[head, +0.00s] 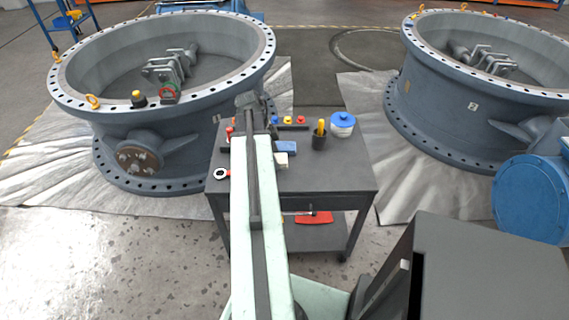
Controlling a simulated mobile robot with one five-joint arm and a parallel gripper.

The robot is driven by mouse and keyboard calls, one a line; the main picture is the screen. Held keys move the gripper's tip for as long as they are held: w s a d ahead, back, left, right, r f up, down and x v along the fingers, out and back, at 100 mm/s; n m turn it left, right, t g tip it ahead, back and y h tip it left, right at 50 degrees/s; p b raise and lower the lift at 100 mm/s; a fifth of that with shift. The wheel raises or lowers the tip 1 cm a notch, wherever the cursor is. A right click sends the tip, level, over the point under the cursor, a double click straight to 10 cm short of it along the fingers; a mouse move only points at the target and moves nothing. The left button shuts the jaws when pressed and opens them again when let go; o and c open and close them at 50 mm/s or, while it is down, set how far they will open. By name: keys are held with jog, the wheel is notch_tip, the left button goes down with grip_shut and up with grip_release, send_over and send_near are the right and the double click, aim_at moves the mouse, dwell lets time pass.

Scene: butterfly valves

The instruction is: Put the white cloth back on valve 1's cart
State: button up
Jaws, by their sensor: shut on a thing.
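A dark grey cart (335,176) stands in the middle, in front of and between two large grey valve rings. My arm reaches over its left part. My gripper (256,104) is at the arm's far end, over the cart's back left edge, close to the left valve (190,133). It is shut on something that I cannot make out. A small white piece (281,159) lies on the cart beside a blue piece (286,147), right of my arm. I cannot tell whether it is the white cloth. No number shows on either valve.
The cart also holds a blue-lidded white jar (342,124), a dark cup with yellow things (319,138) and a red ring-shaped tool (222,173). The right valve (470,105) and a blue motor housing (532,198) stand right. The cart's front right top is bare.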

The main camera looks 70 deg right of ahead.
aim_at(284, 163)
jog(key=shift+s+d+f, duration=0.1)
jog(key=shift+s+d, duration=0.2)
jog(key=shift+s, duration=0.25)
jog(key=shift+s+d, duration=0.25)
jog(key=shift+s, duration=0.3)
jog(key=b+x, duration=0.4)
jog(key=shift+w+f, duration=0.1)
jog(key=shift+w, duration=0.1)
jog(key=shift+r, duration=0.2)
jog(key=shift+f, duration=0.1)
jog(key=o, duration=1.2)
